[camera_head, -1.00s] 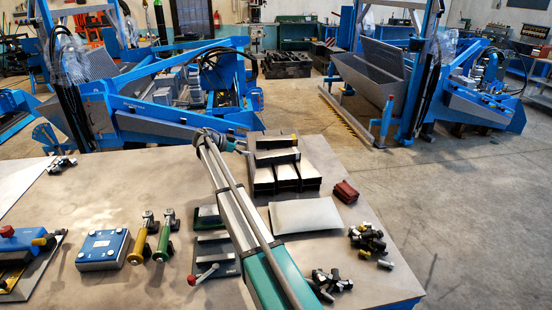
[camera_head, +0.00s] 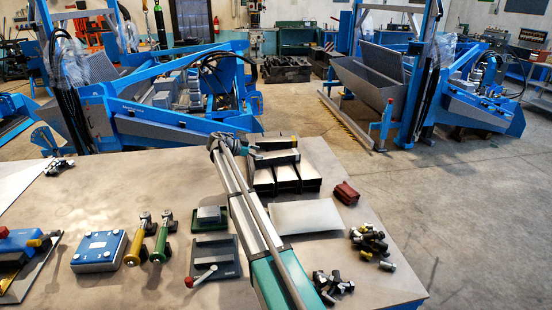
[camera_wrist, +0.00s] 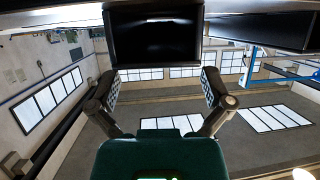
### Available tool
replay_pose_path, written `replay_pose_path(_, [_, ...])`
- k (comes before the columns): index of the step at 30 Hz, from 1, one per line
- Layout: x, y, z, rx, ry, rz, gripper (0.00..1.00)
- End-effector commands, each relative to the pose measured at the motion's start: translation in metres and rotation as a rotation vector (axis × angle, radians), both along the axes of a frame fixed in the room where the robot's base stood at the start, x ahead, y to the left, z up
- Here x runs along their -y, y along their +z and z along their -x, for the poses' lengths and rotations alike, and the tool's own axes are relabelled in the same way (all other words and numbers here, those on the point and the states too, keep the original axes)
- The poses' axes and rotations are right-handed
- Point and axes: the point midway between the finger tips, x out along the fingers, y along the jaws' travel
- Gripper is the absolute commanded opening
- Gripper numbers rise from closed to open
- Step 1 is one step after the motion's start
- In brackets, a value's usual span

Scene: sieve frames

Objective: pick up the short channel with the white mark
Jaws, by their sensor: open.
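A stack of dark metal channels (camera_head: 286,181) with open ends stands at the back of the table in the head view. Shorter pieces (camera_head: 276,158) lie across its top. I cannot make out a white mark for certain in either view. In the wrist view a dark, hollow channel end (camera_wrist: 154,40) is straight ahead, at the top of the picture, with a thin pale strip inside its upper edge. My gripper (camera_wrist: 160,84) is open and empty, its fingers apart on either side below that channel end. In the head view my arm reaches to the stack's left side; the fingertips are hard to make out.
A pale plate (camera_head: 306,216) lies in front of the stack, and a dark red block (camera_head: 346,193) to its right. Loose dark fittings (camera_head: 370,243) are at the right edge. A green tray (camera_head: 209,217) and a lever fixture (camera_head: 214,260) stand left of my arm.

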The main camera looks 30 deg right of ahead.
Motion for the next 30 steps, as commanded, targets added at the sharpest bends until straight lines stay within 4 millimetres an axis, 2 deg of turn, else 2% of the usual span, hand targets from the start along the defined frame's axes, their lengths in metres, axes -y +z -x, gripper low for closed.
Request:
replay_pose_path(7, [0.026, -0.013, 0.006, 0.000, -0.001, 0.000, 1.00])
replay_pose_path(12, [0.038, -0.017, 0.008, -0.001, 0.001, 0.000, 1.00])
replay_pose_path(30, [0.039, -0.016, 0.008, 0.000, 0.002, 0.000, 1.00])
